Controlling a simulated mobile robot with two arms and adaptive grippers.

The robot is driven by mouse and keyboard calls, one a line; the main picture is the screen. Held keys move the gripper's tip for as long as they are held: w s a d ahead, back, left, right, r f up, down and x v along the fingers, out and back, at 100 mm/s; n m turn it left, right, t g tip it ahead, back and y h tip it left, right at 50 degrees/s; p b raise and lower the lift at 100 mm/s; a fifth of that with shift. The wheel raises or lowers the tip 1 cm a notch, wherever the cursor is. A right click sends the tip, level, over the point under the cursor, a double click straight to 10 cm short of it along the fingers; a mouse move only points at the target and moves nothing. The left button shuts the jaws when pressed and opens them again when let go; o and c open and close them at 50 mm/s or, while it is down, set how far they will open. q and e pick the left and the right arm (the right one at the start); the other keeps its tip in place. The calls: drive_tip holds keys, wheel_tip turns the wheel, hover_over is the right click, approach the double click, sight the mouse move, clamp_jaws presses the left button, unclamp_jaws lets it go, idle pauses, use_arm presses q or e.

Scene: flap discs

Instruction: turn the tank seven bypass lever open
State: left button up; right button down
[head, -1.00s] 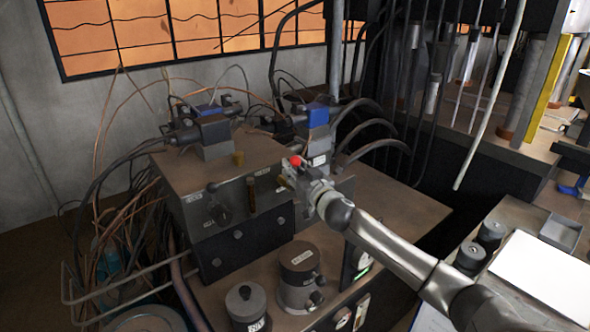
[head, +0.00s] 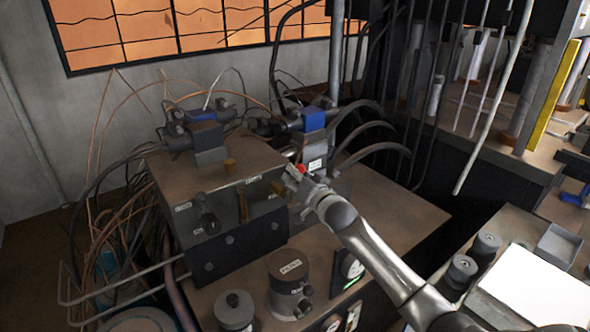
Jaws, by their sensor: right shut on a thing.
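A dark valve block (head: 225,235) on the bench has small white labels, too small to read. On its front, a brass lever (head: 243,207) stands upright. Right of it a second brass lever (head: 277,188) sticks out sideways to the right, towards my right gripper (head: 291,181). My right gripper is shut at the block's right front corner, seemingly on this second lever; the fingertips are small and partly hidden. Which lever is tank seven's cannot be read. My left gripper is out of view.
Two dark round pots (head: 290,288) stand in front of the block. Blue-topped valves (head: 206,133) with hoses stand on and behind it. Loose cables hang at the left. A white sheet (head: 535,285) lies on the right-hand bench.

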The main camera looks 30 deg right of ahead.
drive_tip(key=shift+d+f+m+p, duration=0.25)
drive_tip(key=shift+d+m+p, duration=0.25)
drive_tip(key=shift+m, duration=0.4)
use_arm(q)
drive_tip(key=b, duration=0.1)
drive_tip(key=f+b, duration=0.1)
drive_tip(key=b, duration=0.1)
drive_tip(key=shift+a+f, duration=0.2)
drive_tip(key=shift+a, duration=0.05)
use_arm(e)
drive_tip(key=f+m+y, duration=0.1)
drive_tip(key=m, duration=0.1)
drive_tip(key=d+f+m+y, duration=0.1)
drive_tip(key=f+m, duration=0.1)
drive_tip(key=m, duration=0.1)
drive_tip(key=d+f+m+g, duration=0.1)
drive_tip(key=f+m, duration=0.1)
drive_tip(key=m, duration=0.1)
drive_tip(key=shift+w+d+f+y, duration=0.1)
drive_tip(key=shift+f+y, duration=0.1)
drive_tip(key=shift+y, duration=0.2)
drive_tip(key=c, duration=1.1)
unclamp_jaws()
drive_tip(key=shift+c, duration=0.2)
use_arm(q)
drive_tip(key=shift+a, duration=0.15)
use_arm(e)
drive_tip(key=v, duration=1.2)
